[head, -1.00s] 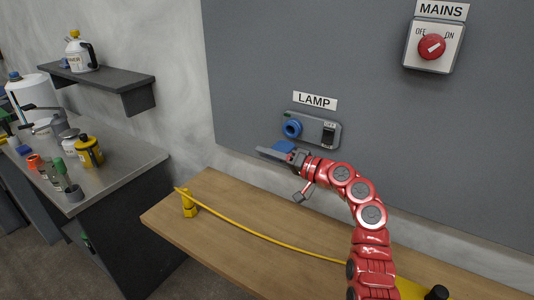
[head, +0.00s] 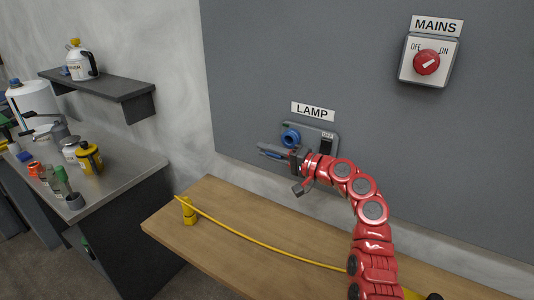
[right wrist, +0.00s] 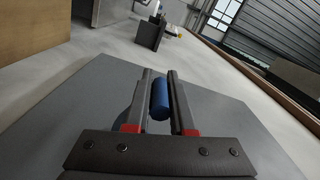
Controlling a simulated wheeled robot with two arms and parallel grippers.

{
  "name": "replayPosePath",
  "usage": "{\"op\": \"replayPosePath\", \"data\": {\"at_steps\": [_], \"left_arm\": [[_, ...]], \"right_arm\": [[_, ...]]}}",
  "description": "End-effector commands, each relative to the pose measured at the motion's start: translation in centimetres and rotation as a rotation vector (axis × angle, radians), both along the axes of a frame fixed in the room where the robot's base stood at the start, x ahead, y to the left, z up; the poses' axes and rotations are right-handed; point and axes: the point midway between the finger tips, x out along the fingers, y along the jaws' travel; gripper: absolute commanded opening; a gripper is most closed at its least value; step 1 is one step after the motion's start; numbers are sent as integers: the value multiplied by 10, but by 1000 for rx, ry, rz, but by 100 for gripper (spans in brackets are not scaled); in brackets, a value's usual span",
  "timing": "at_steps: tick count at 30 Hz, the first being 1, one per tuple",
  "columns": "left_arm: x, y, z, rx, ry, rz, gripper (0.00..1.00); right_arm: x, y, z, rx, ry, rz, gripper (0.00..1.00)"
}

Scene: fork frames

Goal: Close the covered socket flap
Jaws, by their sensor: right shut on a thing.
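The lamp socket (head: 291,137) is a round blue opening on a grey plate on the wall panel, under the LAMP sign. Its blue flap (head: 272,154) stands open, below and in front of the opening. My right gripper (head: 266,150) comes in from the right and is shut on the flap, just below the socket. In the right wrist view a blue piece of the flap (right wrist: 160,99) sits between the two dark fingers. The fingers hide part of the flap. My left gripper is not in view.
A black switch (head: 327,145) sits right of the socket on the same plate. The red mains knob (head: 427,62) is higher up. A wooden bench (head: 230,215) with a yellow cable (head: 262,243) lies below. A cluttered metal counter (head: 125,168) stands left.

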Motion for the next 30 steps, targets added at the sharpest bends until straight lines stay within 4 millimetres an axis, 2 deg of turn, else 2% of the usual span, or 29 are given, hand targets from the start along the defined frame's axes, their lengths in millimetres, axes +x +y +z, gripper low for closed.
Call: {"op": "replayPosePath", "data": {"at_steps": [8, 9, 13, 23, 26, 30], "left_arm": [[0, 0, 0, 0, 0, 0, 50], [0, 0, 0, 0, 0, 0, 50], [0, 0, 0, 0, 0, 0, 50], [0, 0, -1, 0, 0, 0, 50], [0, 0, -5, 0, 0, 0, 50], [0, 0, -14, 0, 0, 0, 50]], "right_arm": [[0, 0, 1, 0, -2, -1, 0], [0, 0, 1, 0, -2, -1, 29], [0, 0, 1, 0, -2, -1, 52], [-1, -2, 0, 0, -2, -1, 52], [-6, -11, -1, 2, -3, -3, 52], [-22, -34, -2, -1, -6, -6, 52]]}}
